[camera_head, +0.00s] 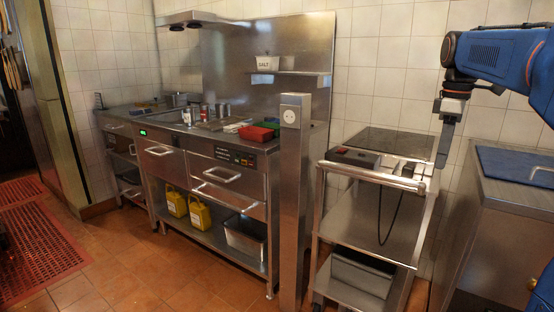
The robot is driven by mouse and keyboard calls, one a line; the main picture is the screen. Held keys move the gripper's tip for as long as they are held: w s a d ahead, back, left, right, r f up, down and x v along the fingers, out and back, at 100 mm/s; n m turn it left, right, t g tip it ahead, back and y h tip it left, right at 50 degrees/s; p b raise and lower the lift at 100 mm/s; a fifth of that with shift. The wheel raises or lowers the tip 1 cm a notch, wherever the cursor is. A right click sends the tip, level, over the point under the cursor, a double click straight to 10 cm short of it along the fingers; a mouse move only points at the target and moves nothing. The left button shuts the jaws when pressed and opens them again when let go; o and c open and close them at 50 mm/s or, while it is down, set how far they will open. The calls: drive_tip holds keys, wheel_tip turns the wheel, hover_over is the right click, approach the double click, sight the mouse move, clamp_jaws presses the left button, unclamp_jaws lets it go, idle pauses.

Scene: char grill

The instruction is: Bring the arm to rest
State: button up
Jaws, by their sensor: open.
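My blue arm comes in from the right edge and is held up above the steel cart (322,198). My gripper (441,160) hangs down at the arm's end, with its fingers seen nearly edge-on. It is open, and I see nothing held between the fingers. It is near the right end of the cart's top, in front of the tiled wall. Whether it touches the cart's handle cannot be told from this view.
A steel counter with a blue board (515,165) stands at the right. A steel post with a socket (292,115) stands left of the cart. A grill station with a red tray (256,133) and yellow jugs (199,214) is further left. Open floor lies at the left front.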

drive_tip(key=s+a+f+m+t, duration=0.2)
drive_tip(key=s+a+f+m, duration=0.3)
drive_tip(key=s+f, duration=0.7)
drive_tip(key=s+a+f+m+t, duration=0.2)
drive_tip(key=s+a+f+m, duration=0.3)
drive_tip(key=s+a+f, duration=0.4)
drive_tip(key=s+f, duration=0.4)
drive_tip(key=s, duration=0.3)
drive_tip(key=shift+a+f, duration=0.15)
